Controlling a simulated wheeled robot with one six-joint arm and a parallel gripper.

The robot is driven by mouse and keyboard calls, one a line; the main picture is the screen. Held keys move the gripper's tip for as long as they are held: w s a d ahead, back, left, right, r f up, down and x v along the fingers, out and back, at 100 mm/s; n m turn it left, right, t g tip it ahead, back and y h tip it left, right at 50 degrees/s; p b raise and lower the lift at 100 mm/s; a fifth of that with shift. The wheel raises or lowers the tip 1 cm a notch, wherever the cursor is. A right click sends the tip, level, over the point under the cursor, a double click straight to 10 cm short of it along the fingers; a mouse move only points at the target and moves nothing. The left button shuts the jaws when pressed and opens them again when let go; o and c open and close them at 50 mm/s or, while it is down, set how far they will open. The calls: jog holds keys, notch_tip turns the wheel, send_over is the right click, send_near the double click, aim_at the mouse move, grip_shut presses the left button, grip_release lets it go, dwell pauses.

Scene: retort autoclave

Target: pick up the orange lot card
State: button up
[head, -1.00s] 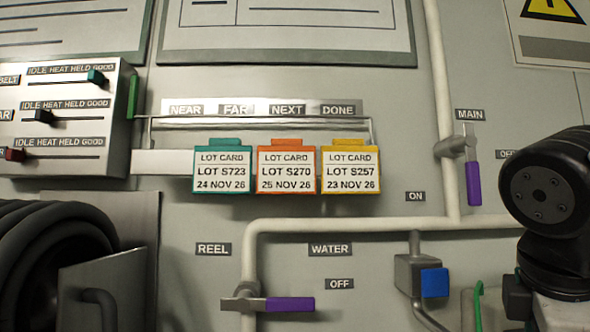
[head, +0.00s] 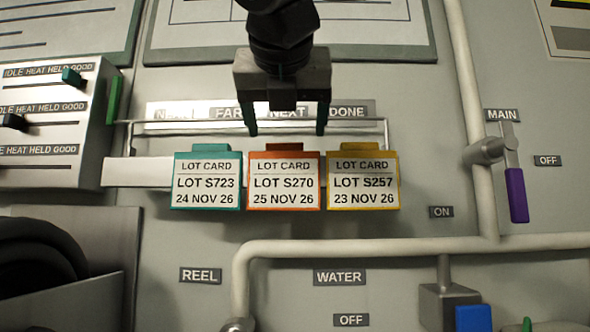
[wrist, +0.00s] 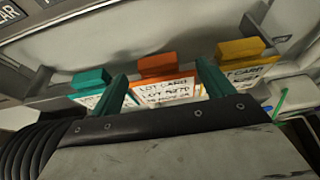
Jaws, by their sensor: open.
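The orange lot card (head: 284,181), marked LOT S270, hangs in the middle of a row of three on the rail, with an orange tab on top. The teal lot card (head: 207,181) is on its left and the yellow lot card (head: 363,181) on its right. My gripper (head: 287,130) is open and empty, just above the orange card in the head view, its green fingertips to either side of the tab. In the wrist view the orange card (wrist: 166,91) shows between the two fingers, and its lower part is hidden by my gripper.
A label strip (head: 362,110) runs behind the rail, partly covered by my gripper. A control box with sliders (head: 50,125) is at the left. A pipe (head: 400,246) runs below the cards, and a purple valve handle (head: 517,195) is at the right.

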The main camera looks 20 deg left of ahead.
aim_at(284, 144)
jog(key=x, duration=0.4)
jog(key=shift+a+f, duration=0.25)
jog(key=shift+f, duration=0.05)
jog(key=shift+w+f, duration=0.1)
jog(key=shift+w, duration=0.3)
jog(key=c, duration=1.1)
jog(key=shift+o, duration=0.2)
